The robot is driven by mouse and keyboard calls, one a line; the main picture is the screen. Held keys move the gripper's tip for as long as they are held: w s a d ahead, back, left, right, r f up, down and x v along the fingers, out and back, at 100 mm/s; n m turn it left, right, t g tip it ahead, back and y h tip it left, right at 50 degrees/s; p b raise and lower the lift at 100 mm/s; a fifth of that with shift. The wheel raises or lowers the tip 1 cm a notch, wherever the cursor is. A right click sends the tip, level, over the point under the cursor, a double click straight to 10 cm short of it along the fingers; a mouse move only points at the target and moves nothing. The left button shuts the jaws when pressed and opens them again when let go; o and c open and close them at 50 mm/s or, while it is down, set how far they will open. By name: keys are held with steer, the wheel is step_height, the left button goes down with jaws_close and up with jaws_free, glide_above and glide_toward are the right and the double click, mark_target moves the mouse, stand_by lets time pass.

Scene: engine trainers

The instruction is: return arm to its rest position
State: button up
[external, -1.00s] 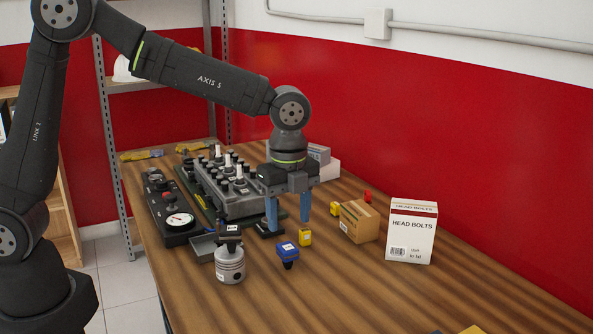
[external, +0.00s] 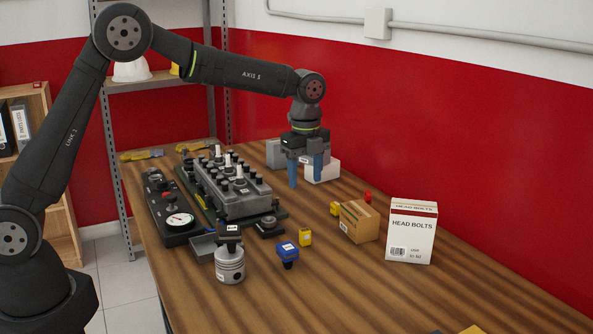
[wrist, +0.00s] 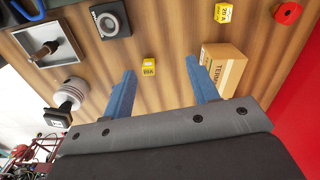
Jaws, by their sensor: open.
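My gripper (external: 306,178) hangs above the wooden table, pointing down, to the right of the grey engine block (external: 235,188). Its two blue fingers are apart with nothing between them. The fingers also show in the wrist view (wrist: 163,88), over bare wood. My arm reaches across from the left, its elbow high. In the external view the fingers overlap the white box (external: 322,170) behind them.
On the table stand a piston (external: 230,266), a blue-topped part (external: 287,252), a yellow block (external: 305,237), a cardboard box (external: 359,221) and a head bolts box (external: 411,232). A gauge panel (external: 178,222) lies left. The table's front right is largely clear.

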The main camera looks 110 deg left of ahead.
steer(key=s+a+f, duration=0.1)
steer(key=s+a, duration=0.4)
steer(key=a, duration=0.4)
steer(key=s+a+f, duration=0.1)
steer(key=s+a, duration=0.5)
steer(key=a, duration=0.3)
steer(key=shift+a+f+n, duration=0.2)
steer(key=shift+n, duration=0.2)
steer(key=shift+w, duration=0.1)
steer(key=w+d+r, duration=0.1)
steer(key=w+d, duration=0.4)
steer(key=d, duration=0.4)
steer(key=w+d+r, duration=0.1)
steer(key=w+d, duration=0.4)
steer(key=d, duration=0.4)
steer(key=shift+w+d+r+m, duration=0.2)
steer(key=shift+w+d+m, duration=0.1)
steer(key=shift+w+m, duration=0.1)
